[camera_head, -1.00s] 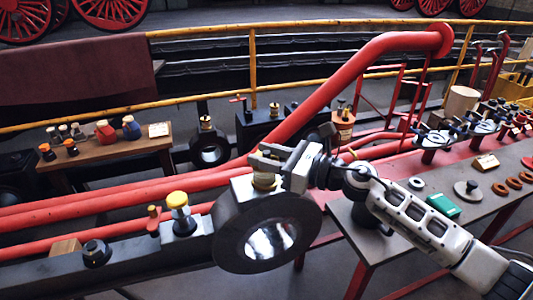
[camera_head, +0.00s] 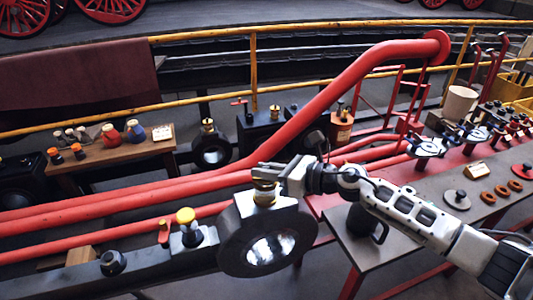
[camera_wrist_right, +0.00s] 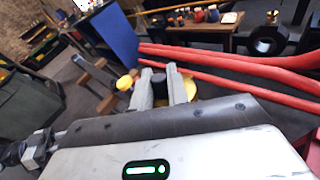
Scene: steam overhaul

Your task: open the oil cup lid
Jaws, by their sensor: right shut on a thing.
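The brass oil cup (camera_head: 264,198) stands upright on top of the big black round end with a shiny bore (camera_head: 268,236) in the head view. My right gripper (camera_head: 266,172) reaches in from the right at the top of the cup. Its jaws are shut on the cup's lid, which they mostly hide. In the right wrist view the two fingers (camera_wrist_right: 162,88) stand close together with a dark part between them. Brass (camera_wrist_right: 190,90) shows beside and behind the right finger. My left gripper is not in view.
A yellow-topped fitting (camera_head: 186,218) and a black nut-like fitting (camera_head: 112,262) are to the left on the dark beam. Red pipes (camera_head: 130,200) run close behind the cup. A grey bench (camera_head: 400,235) with rings and small parts lies to the right under my arm.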

